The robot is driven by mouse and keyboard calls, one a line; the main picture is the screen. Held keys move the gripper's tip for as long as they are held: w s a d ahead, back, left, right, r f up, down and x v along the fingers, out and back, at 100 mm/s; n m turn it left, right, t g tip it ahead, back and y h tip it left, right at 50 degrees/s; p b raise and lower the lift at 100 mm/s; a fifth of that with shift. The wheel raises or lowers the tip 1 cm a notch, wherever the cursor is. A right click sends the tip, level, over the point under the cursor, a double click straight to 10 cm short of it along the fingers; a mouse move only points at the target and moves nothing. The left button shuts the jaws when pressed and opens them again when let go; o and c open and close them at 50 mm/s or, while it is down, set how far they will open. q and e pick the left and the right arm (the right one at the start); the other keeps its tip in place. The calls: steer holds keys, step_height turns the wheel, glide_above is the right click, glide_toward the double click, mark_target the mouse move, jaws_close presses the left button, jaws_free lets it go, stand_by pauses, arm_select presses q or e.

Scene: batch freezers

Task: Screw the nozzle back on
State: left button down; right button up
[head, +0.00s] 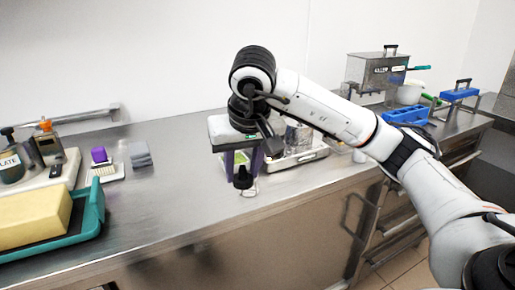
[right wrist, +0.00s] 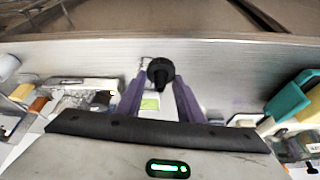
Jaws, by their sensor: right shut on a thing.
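My right gripper (head: 243,178) hangs with its fingers pointing down above the steel counter, near its front edge. Its purple fingers are shut on a small black part, apparently the nozzle (head: 243,181). In the right wrist view the black nozzle (right wrist: 160,70) sits between the tips of the purple fingers (right wrist: 160,92). A thin pale loop shows just below the nozzle in the head view; I cannot tell what it is. The part that the nozzle screws onto cannot be made out for sure. My left gripper is not in view.
A tray (head: 300,161) with clear containers stands right behind my gripper. A metal box (head: 372,72) and blue racks (head: 405,113) are at the back right. At left are bottles (head: 47,140), a purple-topped brush (head: 100,156) and a teal tray (head: 95,212). The front middle counter is clear.

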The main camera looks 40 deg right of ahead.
steer(key=s+a+f+n+y, duration=0.1)
steer(key=s+a+f+n, duration=0.1)
steer(key=a+f, duration=0.2)
steer(key=s+a+f+n+y, duration=0.1)
steer(key=a+f, duration=0.4)
steer(key=a, duration=0.6)
steer(key=shift+s+n, duration=0.6)
steer(key=shift+n, duration=0.6)
